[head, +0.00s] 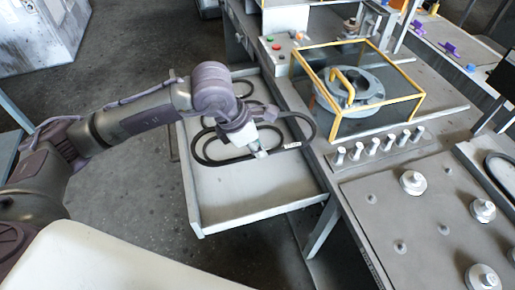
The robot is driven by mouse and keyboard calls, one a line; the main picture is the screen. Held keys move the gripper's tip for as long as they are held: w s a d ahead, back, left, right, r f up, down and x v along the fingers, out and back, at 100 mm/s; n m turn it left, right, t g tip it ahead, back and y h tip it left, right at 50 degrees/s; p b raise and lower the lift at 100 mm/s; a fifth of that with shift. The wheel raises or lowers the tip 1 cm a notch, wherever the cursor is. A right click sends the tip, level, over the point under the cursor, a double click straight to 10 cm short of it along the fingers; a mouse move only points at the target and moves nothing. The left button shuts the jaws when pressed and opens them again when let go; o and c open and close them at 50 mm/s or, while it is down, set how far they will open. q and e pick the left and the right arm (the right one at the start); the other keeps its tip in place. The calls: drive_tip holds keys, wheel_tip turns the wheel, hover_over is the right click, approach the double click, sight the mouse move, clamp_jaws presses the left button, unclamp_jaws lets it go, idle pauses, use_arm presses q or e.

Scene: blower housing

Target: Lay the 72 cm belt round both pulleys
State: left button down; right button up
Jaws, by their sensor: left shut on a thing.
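My left gripper (260,153) reaches down into an open grey drawer (250,203) and is shut on a black belt (226,161). The belt is a long loop with a small white label, too small to read. It is low over or on the drawer floor; I cannot tell which. Other dark belt loops (245,84) lie farther back in the drawer, partly hidden by my arm. A grey round housing (362,92) with a dark round hub, perhaps a pulley, sits under a clear guard with a yellow frame (388,103). I cannot make out a second pulley clearly. My right gripper is not in view.
A row of metal pegs (376,146) stands in front of the guard. A grey plate (430,225) with several metal knobs is at the right front. A button box (281,47) stands behind the drawer. The front part of the drawer is clear.

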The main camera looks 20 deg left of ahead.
use_arm(q)
drive_tip(key=shift+f+b, duration=0.35)
drive_tip(key=shift+f, duration=0.25)
wheel_tip(320, 180, down, 15)
drive_tip(key=b, duration=0.7)
drive_tip(key=shift+b, duration=0.35)
drive_tip(key=shift+f+b, duration=0.85)
drive_tip(key=shift+b, duration=0.05)
drive_tip(key=shift+d+f+b, duration=0.1)
drive_tip(key=shift+f+b, duration=0.2)
drive_tip(key=shift+b, duration=0.25)
drive_tip(key=shift+f, duration=0.15)
